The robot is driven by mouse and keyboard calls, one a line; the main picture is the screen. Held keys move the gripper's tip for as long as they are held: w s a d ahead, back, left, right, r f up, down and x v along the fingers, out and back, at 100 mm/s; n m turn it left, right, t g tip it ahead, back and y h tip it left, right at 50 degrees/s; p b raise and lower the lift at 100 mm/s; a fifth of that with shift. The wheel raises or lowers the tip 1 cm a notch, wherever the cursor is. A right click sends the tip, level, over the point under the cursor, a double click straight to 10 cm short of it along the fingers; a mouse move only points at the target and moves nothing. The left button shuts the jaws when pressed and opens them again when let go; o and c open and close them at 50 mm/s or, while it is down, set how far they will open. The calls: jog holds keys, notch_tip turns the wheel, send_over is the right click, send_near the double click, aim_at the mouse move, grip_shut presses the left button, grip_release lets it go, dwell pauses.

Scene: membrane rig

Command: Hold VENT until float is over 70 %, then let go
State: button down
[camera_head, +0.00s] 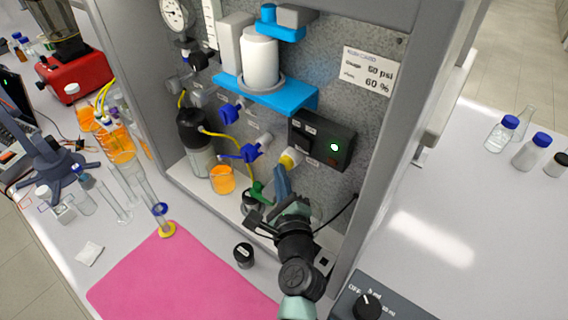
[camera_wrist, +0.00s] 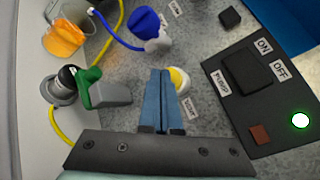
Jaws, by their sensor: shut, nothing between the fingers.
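The yellow VENT button (camera_head: 291,158) sits on a white round base on the rig's grey speckled back panel. In the wrist view the yellow button (camera_wrist: 179,80) shows just right of my fingertips, with the VENT label (camera_wrist: 190,108) below. My gripper (camera_head: 279,170) has blue fingers, closed together with nothing between them. In the wrist view its fingertips (camera_wrist: 162,73) partly overlap the button's left side; I cannot tell whether they touch it. A white upright scale tube (camera_head: 210,24) stands at the rig's upper left, cut by the frame; its float level is unreadable.
A black PUMP box (camera_head: 322,141) with a lit green lamp is right of the button. A blue valve (camera_head: 252,150) and green valve (camera_head: 260,192) are close left. A card (camera_head: 367,73) reads 60 psi and 60 %. The rig's right frame post stands beside my arm.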

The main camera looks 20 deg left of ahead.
jog(key=shift+w+d, duration=0.15)
jog(key=shift+w, duration=0.15)
jog(key=shift+s, duration=0.15)
dwell(0.5)
jog(key=shift+s+a, duration=0.35)
jog(key=shift+s, duration=0.4)
jog(key=shift+s+p, duration=0.1)
jog(key=shift+p, duration=0.2)
jog(key=s, duration=0.1)
jog(key=s+a+p, duration=0.1)
jog(key=s, duration=0.2)
jog(key=shift+s+a, duration=0.3)
jog(key=shift+a, duration=0.1)
jog(key=shift+f, duration=0.1)
